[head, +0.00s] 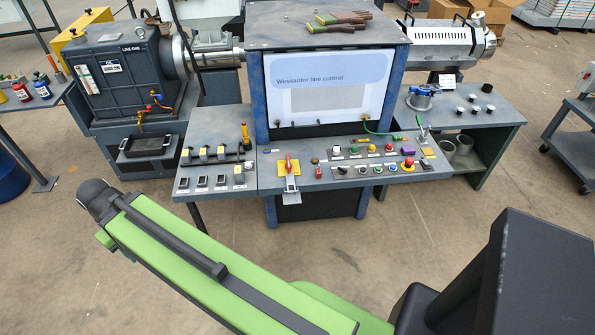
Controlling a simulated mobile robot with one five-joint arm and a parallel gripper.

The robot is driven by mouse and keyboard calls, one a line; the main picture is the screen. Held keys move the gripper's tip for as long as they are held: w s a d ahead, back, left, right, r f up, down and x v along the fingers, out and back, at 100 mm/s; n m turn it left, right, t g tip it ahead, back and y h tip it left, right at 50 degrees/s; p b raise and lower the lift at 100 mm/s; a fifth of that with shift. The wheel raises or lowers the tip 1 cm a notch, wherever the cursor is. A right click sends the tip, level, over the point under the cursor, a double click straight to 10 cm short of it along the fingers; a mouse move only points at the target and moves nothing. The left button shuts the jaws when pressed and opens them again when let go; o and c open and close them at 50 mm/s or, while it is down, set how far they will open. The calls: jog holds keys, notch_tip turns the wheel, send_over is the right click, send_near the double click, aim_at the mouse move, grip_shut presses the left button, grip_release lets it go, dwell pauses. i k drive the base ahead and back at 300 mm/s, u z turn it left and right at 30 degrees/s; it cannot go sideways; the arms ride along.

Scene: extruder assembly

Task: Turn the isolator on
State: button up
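A rotary switch with a red handle (288,161) on a yellow plate (283,170), which looks like the isolator, sits at the left of the sloping control desk (325,180). Its handle appears upright in the picture, but its exact setting is too small to read. A pale tag or plate (291,184) is just below it. My green arm crosses the lower left, well in front of the desk and apart from the switch. My gripper is not visible.
A screen (325,88) stands behind the desk. Several buttons and knobs, including a red emergency stop (408,163), are to the right of the switch. A side panel with levers (213,155) adjoins on the left. The floor in front is clear.

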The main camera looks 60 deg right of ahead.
aim_at(289, 177)
jog(key=z, duration=0.2)
jog(key=i, duration=0.85)
jog(key=u, duration=0.1)
